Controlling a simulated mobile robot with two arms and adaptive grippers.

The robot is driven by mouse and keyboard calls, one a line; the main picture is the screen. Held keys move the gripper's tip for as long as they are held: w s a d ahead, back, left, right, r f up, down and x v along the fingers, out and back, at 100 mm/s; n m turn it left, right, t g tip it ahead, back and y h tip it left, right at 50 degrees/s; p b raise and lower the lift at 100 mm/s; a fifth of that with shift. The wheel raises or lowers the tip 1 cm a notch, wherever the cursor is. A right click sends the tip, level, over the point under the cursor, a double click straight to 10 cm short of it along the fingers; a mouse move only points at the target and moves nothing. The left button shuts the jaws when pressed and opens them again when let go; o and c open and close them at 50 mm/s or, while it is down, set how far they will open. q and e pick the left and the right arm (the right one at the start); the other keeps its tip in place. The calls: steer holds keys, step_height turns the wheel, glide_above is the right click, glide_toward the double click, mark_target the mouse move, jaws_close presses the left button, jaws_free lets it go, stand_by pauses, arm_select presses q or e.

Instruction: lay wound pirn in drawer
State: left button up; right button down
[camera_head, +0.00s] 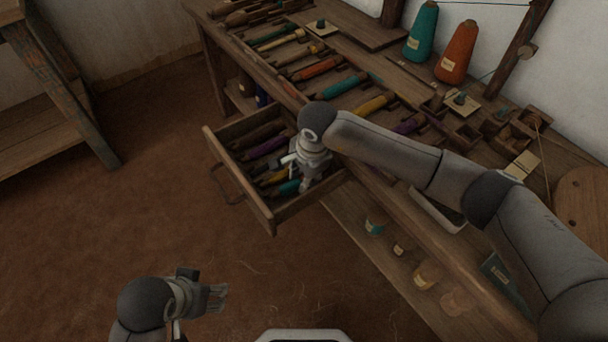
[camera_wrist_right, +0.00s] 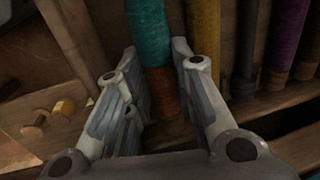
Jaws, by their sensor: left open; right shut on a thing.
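The open drawer (camera_head: 240,183) sticks out from the front of the bench and holds several wound pirns side by side, purple and yellow ones among them. My right gripper (camera_head: 307,184) is down at the drawer's near right end. A teal wound pirn (camera_head: 288,188) lies at its fingers. In the right wrist view my right gripper (camera_wrist_right: 162,100) is shut on this teal pirn (camera_wrist_right: 148,35) near its bare brown end. The wrist hides part of the drawer's inside. My left gripper (camera_head: 213,298) is open and empty, low over the floor, apart from the drawer.
Several pirns lie in rows on the bench top (camera_head: 335,65). A teal cone (camera_head: 421,32) and an orange cone (camera_head: 457,53) stand behind. Small spools stand on the lower shelf (camera_head: 355,215). The floor (camera_head: 130,215) left of the drawer is clear.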

steer(key=c, duration=1.1)
jaws_free()
steer(key=shift+c, duration=0.2)
steer(key=shift+f, duration=0.1)
steer(key=shift+s+d+f, duration=0.1)
steer(key=shift+c, duration=0.3)
